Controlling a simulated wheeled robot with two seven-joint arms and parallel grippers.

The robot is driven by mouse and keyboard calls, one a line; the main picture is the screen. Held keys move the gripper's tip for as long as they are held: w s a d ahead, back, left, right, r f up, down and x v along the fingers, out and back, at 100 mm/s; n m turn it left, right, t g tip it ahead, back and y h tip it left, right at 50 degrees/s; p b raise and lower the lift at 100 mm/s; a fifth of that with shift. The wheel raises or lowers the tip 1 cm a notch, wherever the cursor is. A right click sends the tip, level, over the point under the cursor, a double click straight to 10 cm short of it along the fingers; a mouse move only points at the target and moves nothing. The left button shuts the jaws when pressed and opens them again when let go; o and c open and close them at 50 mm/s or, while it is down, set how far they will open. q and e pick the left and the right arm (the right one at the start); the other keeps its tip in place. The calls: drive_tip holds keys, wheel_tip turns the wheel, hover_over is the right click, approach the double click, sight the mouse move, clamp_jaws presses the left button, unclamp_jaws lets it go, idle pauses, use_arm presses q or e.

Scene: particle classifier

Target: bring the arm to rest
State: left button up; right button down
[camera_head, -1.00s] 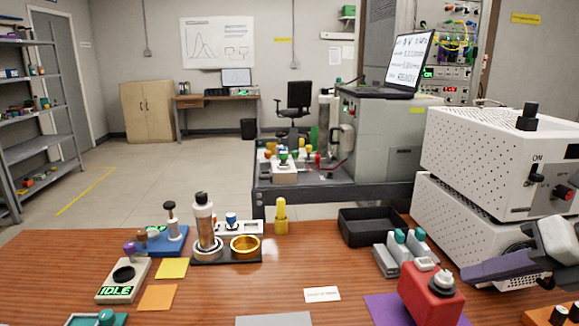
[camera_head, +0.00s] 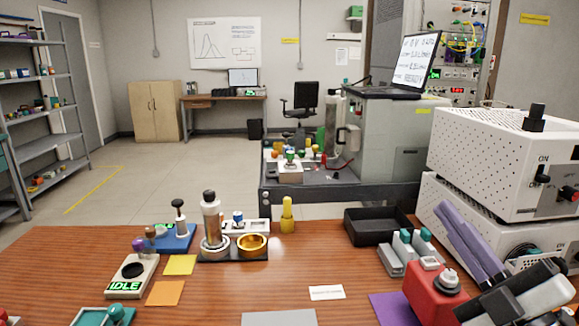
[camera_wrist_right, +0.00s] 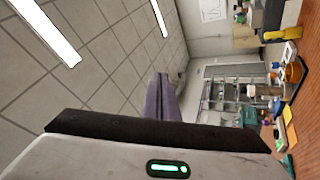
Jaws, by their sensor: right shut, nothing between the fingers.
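My right gripper (camera_head: 447,208) is at the right side of the head view, with its long purple fingers together and tilted up and to the left. Nothing shows between them. It is in front of the white perforated instrument boxes and behind the red block (camera_head: 437,290) with a grey knob. In the right wrist view the purple fingers (camera_wrist_right: 160,95) are seen nearly edge on, with ceiling and shelves beyond. My left gripper does not show.
The wooden table (camera_head: 360,290) holds a black tray (camera_head: 380,236), a grey holder with teal-topped pieces (camera_head: 395,262), a brass ring holder (camera_head: 252,245) and an IDLE-marked device (camera_head: 125,284). White instrument boxes (camera_head: 490,155) stand close to the right gripper.

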drive_tip(key=s+d+f+m+g+h, duration=0.1)
drive_tip(key=d+f+m+g+h, duration=0.15)
drive_tip(key=f+m+h, duration=0.4)
drive_tip(key=s+d+f+m+g+h, duration=0.1)
drive_tip(key=s+d+f+m+g, duration=0.15)
drive_tip(key=f, duration=0.65)
drive_tip(key=s+d+f+m+g+h, duration=0.1)
drive_tip(key=d+f+m+g+h, duration=0.15)
drive_tip(key=f+m+h, duration=0.35)
drive_tip(key=s+a+f+g+y, duration=0.3)
drive_tip(key=s+a+f+g, duration=0.2)
drive_tip(key=s+f, duration=0.45)
drive_tip(key=s+a+f+g+y, duration=0.2)
drive_tip(key=s+a+f+g, duration=0.2)
drive_tip(key=s+f+g, duration=0.5)
drive_tip(key=w+a+f+t+y+p, duration=0.2)
drive_tip(key=w+a+f+t, duration=0.1)
drive_tip(key=a+f+t, duration=0.3)
drive_tip(key=shift+a+f+t+y, duration=0.35)
drive_tip(key=shift+f+t, duration=0.2)
drive_tip(key=shift+t, duration=0.5)
